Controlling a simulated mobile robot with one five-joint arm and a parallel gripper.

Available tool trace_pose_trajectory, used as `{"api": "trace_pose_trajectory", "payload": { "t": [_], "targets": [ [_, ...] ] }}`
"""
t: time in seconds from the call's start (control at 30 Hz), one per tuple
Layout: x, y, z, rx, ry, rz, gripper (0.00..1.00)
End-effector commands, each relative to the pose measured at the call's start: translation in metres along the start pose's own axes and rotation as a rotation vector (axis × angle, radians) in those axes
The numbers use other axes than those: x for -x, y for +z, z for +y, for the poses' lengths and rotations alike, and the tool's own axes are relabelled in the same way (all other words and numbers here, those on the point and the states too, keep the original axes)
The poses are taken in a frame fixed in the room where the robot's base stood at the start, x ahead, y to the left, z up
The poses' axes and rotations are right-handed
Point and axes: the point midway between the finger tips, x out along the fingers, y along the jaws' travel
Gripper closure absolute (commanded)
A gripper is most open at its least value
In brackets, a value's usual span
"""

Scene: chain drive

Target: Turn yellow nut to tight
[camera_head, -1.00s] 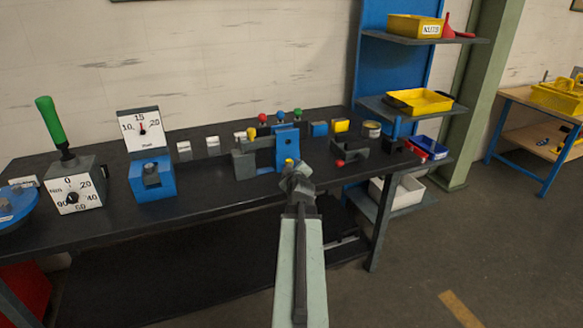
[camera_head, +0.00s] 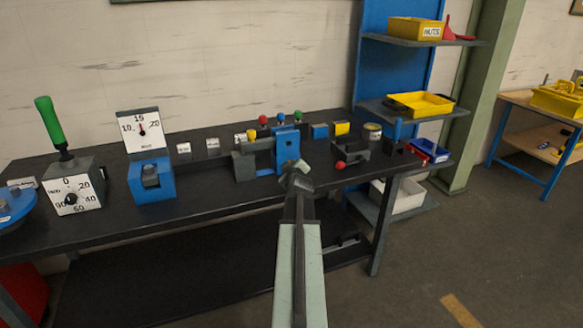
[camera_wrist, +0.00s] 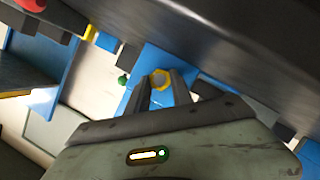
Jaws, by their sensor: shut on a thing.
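The yellow nut (camera_wrist: 161,77) shows in the wrist view as a six-sided ring around a grey centre, against a blue block (camera_wrist: 133,86). My gripper (camera_wrist: 161,86) has one finger on each side of the nut and is shut on it. In the head view my gripper (camera_head: 296,172) is at the front of the blue upright block (camera_head: 287,141) on the bench, and the nut is hidden there. How tightly the nut sits cannot be told.
A grey fixture (camera_head: 244,163) stands left of the blue block. A red-knobbed holder (camera_head: 352,153) stands to its right. Farther left are a blue dial gauge stand (camera_head: 152,182) and a grey dial box with a green handle (camera_head: 76,190). The bench front (camera_head: 215,196) is clear.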

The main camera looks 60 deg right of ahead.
Motion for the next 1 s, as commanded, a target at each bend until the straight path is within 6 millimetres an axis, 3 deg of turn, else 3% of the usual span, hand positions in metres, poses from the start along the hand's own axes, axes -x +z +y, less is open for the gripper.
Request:
{"api": "trace_pose_trajectory", "payload": {
  "t": [0.37, 1.0],
  "targets": [
    [0.0009, -0.0003, 0.0053, -0.195, -0.075, 0.001, 1.0],
    [-0.0012, 0.0059, 0.009, -0.753, -0.307, 0.001, 1.0]
  ]
}}
